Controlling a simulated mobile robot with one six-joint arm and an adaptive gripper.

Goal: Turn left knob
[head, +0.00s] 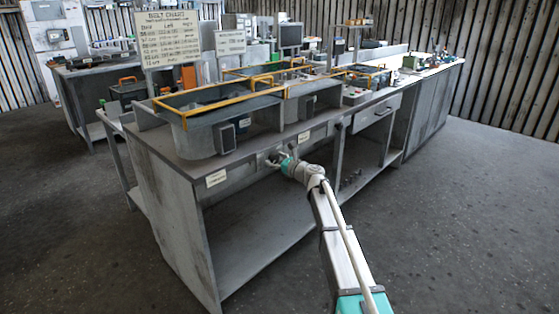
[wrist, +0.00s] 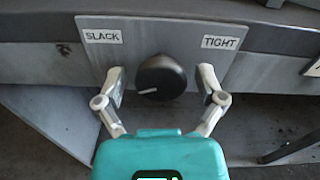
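The knob (wrist: 161,77) is black and round with a white pointer mark, on a grey plate (wrist: 135,33) in the wrist view. Its mark points to the lower left. A SLACK label (wrist: 103,37) is at its upper left and a TIGHT label (wrist: 221,43) at its upper right. My gripper (wrist: 162,78) is open, with one finger on each side of the knob and a gap on both sides. In the head view my gripper (head: 277,160) is at the front face of the bench, below the housing; the knob there is hidden or too small to tell.
The grey workbench (head: 165,160) carries a blower housing (head: 203,135) with yellow-edged frames. A belt chart sign (head: 168,38) stands behind it. A paper label (head: 216,178) is on the bench's front. An open shelf lies below, and the floor (head: 440,230) at the right is clear.

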